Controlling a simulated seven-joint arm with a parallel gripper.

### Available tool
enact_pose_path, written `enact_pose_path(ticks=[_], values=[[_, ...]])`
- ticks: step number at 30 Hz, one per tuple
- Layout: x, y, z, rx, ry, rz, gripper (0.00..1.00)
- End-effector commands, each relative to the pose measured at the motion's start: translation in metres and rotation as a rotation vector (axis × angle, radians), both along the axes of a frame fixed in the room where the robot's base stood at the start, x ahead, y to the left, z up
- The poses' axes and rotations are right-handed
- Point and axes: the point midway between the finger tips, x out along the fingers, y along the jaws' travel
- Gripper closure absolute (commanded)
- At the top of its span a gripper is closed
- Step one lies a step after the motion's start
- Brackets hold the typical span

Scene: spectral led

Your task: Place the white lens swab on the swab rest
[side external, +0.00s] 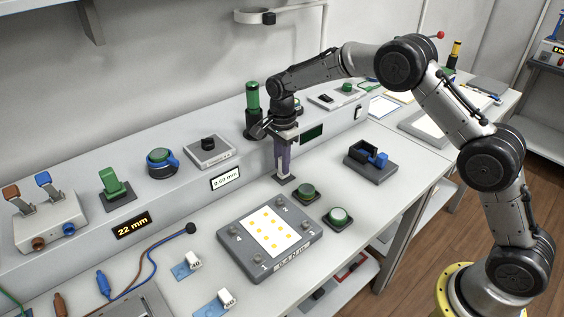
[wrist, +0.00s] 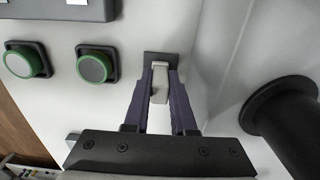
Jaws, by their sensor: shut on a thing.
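The white lens swab (wrist: 160,85) is a pale, blocky piece between my fingertips. My gripper (wrist: 158,75) has purple-grey fingers, shut on it, and points down. In the side view my gripper (side external: 283,170) is low over the bench, and the fingers hide most of the swab. A small dark square plate (wrist: 153,56) lies under the fingertips; it also shows in the side view (side external: 287,181). I cannot tell whether the swab touches it. No label marks the swab rest, so I cannot tell which part it is.
A dark block with blue parts (side external: 371,161) stands to the right. A raised ledge (side external: 180,203) runs behind, with a green-topped cylinder (side external: 252,97).

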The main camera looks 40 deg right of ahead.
Motion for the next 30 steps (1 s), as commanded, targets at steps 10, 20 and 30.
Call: enact_pose_path(ticks=[10, 20, 30], values=[[0.0, 0.0, -0.003, 0.0, 0.0, 0.0, 0.46], [0.0, 0.0, 0.002, 0.0, -0.002, 0.0, 0.46], [0.002, 0.0, 0.062, 0.001, -0.007, 0.0, 0.46]])
